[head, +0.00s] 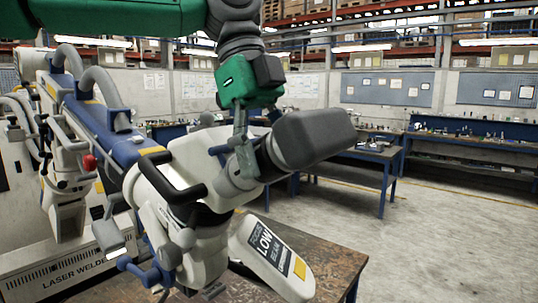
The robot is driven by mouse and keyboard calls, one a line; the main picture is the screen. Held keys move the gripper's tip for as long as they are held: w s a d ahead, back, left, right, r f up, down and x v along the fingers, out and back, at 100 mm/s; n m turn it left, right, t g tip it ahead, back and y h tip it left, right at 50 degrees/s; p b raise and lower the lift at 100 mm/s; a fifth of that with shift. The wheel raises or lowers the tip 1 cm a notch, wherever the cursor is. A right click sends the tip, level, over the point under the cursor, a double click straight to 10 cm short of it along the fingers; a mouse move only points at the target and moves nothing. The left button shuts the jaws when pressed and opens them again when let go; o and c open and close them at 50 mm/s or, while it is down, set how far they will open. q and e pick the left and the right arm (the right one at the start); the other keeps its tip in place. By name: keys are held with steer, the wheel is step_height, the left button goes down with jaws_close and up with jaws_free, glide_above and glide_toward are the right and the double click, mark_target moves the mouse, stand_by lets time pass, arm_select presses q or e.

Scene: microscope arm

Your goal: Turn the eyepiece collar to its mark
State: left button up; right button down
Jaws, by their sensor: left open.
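The microscope head (180,190) is a white and black unit on a blue and white arm. Its dark grey eyepiece (318,137) points right, and the grey collar (268,160) sits at the eyepiece's base. The gripper partly hides the eyepiece mount, and I cannot make out a mark on the collar. My right gripper is not in view.
A worn brown table (335,262) is below the microscope head. Black handles (165,180) and a laser welder cabinet (60,265) are at left. Open floor and blue workbenches (375,165) are at right.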

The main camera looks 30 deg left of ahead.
arm_select(q)
steer(key=shift+w+d, duration=0.15)
steer(key=shift+d, duration=0.35)
steer(key=shift+d+r, duration=0.1)
steer(key=c, duration=0.9)
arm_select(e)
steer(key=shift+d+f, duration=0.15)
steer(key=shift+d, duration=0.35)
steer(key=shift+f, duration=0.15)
arm_select(q)
steer(key=n+t+b, duration=0.1)
steer(key=t+b, duration=0.1)
steer(key=t, duration=0.1)
steer(key=shift+t+b, duration=0.3)
steer(key=shift+b, duration=0.1)
steer(key=t+b, duration=0.1)
steer(key=b, duration=0.1)
steer(key=n+t+b, duration=0.1)
steer(key=shift+f+t+b, duration=0.2)
steer(key=shift+t+b, duration=0.1)
steer(key=shift+b, duration=0.05)
steer(key=shift+r+n+t+b, duration=0.15)
steer(key=shift+n+t+b, duration=0.25)
steer(key=shift+t+b, duration=0.5)
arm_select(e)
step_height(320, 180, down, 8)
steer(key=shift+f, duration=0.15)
arm_select(q)
steer(key=shift+a, duration=0.2)
